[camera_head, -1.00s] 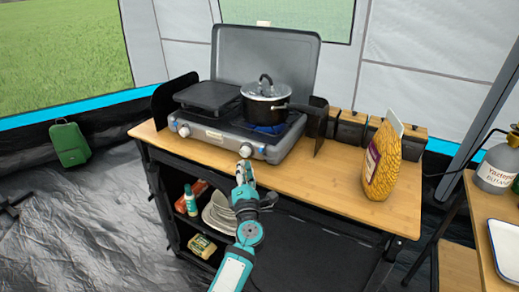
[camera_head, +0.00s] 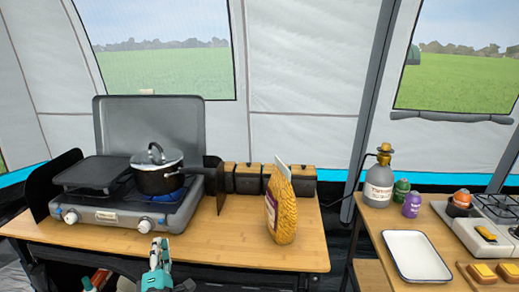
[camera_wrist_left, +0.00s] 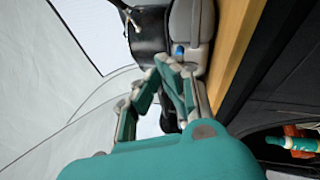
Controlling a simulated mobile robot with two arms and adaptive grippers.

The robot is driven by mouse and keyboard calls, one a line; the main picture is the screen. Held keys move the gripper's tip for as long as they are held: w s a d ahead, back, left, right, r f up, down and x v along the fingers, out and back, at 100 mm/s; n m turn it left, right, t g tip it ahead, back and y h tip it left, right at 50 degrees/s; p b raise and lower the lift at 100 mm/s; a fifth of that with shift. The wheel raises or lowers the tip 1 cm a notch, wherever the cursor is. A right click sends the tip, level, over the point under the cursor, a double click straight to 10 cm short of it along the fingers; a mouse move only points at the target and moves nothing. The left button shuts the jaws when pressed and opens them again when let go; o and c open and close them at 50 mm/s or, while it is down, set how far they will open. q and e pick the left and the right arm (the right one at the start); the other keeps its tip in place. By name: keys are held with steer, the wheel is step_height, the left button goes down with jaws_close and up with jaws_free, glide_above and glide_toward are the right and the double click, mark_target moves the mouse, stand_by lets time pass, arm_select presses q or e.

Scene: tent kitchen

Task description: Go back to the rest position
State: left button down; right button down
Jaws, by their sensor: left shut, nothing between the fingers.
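My left gripper (camera_head: 160,252) is at the bottom of the head view, its fingers shut and empty. It is just below the right knob (camera_head: 145,225) of the grey camping stove (camera_head: 105,217). It looks close to the knob, but I cannot tell the exact gap. In the left wrist view the gripper's fingers (camera_wrist_left: 168,68) are together, with the stove and the black pot (camera_wrist_left: 148,32) beyond them. My right gripper is not in view.
The pot with a glass lid (camera_head: 157,176) sits on the right burner, with blue under it. A yellow pasta bag (camera_head: 283,212) stands on the wooden table (camera_head: 235,252). A second table at right holds a white tray (camera_head: 415,255) and a gas bottle (camera_head: 378,185).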

arm_select(q)
steer(key=s+d+f+m+g+h, duration=0.3)
steer(key=s+d+f+m+h, duration=0.25)
steer(key=d+m, duration=0.35)
steer(key=s+d+f+m+g+h, duration=0.35)
steer(key=s+d+m+h, duration=0.3)
steer(key=m, duration=0.45)
steer(key=s+a+f+m+g+y, duration=0.2)
steer(key=s+f+g, duration=0.1)
steer(key=s, duration=0.5)
steer(key=s+a+f+m+g+y, duration=0.1)
steer(key=s+a+f+m+g, duration=0.2)
steer(key=s, duration=0.5)
steer(key=s+a+f+m+g+y, duration=0.1)
steer(key=s+a+f+g+y, duration=0.2)
steer(key=s, duration=0.4)
step_height(320, 180, down, 25)
steer(key=s+d+g+h+p, duration=0.1)
steer(key=s+d+g+p, duration=0.1)
steer(key=s+a+f+g, duration=0.1)
steer(key=s+a+f, duration=0.2)
steer(key=s+f, duration=1.1)
steer(key=shift+s+a+f+m, duration=0.2)
steer(key=shift+s+m, duration=0.2)
steer(key=shift+s, duration=0.85)
